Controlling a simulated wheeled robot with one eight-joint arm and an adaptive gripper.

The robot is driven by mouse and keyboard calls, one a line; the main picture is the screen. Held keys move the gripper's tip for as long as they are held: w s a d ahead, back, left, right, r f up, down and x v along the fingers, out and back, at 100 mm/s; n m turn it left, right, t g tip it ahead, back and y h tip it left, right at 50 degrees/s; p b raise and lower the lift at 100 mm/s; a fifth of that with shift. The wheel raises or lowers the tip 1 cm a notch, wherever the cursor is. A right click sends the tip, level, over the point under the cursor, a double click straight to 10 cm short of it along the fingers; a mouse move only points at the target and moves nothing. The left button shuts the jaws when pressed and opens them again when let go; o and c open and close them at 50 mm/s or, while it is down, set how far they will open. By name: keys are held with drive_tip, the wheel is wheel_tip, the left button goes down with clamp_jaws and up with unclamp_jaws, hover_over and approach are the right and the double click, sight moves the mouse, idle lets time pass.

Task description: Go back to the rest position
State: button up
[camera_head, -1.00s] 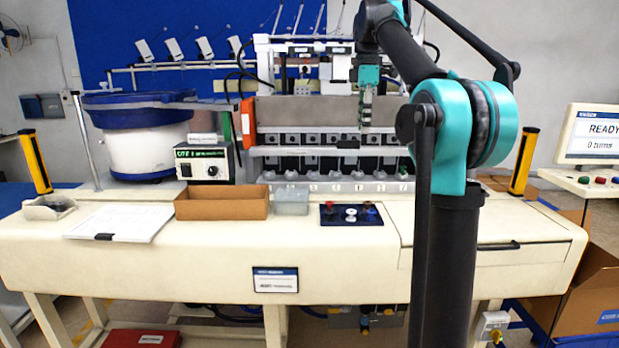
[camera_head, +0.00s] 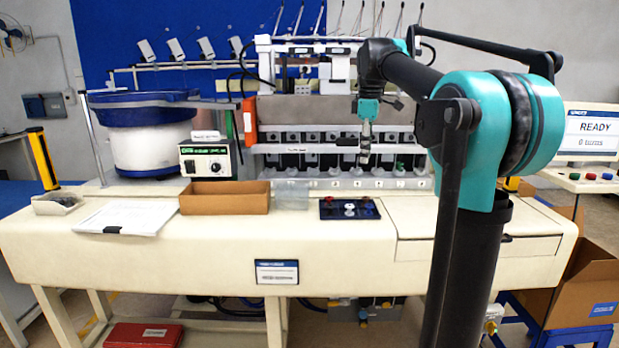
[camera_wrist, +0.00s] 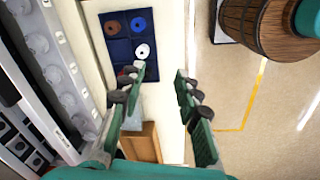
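My gripper (camera_head: 366,152) hangs in front of the row of slots on the machine in the head view, fingers pointing down. In the wrist view my gripper (camera_wrist: 158,74) is open, with two green fingers and dark pads apart and nothing between them. A dark blue tray (camera_head: 330,215) with several small rings lies on the bench behind the front edge. In the wrist view the tray (camera_wrist: 108,48) shows beyond the left fingertip, with a brown-red ring, a blue ring (camera_wrist: 139,24) and a white ring (camera_wrist: 142,51). A red piece is partly hidden by that finger.
A cardboard box (camera_head: 225,199), a clear bin (camera_head: 291,195) and papers (camera_head: 126,218) lie on the bench (camera_head: 190,250). A bowl feeder (camera_head: 146,140) stands at left. A screen (camera_head: 592,130) reads READY at right. Open cartons (camera_head: 590,275) stand on the right.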

drive_tip(key=s+d+f+m+t, duration=0.1)
drive_tip(key=s+f+m, duration=0.3)
drive_tip(key=s+f, duration=0.5)
drive_tip(key=s+d+f+m+t, duration=0.1)
drive_tip(key=s+f+m, duration=0.4)
drive_tip(key=s+f, duration=0.4)
drive_tip(key=s+d+f+m+t, duration=0.1)
drive_tip(key=s+f+m, duration=0.4)
drive_tip(key=f, duration=1.5)
drive_tip(key=s, duration=0.4)
drive_tip(key=shift+s+f, duration=0.3)
drive_tip(key=shift+f, duration=0.05)
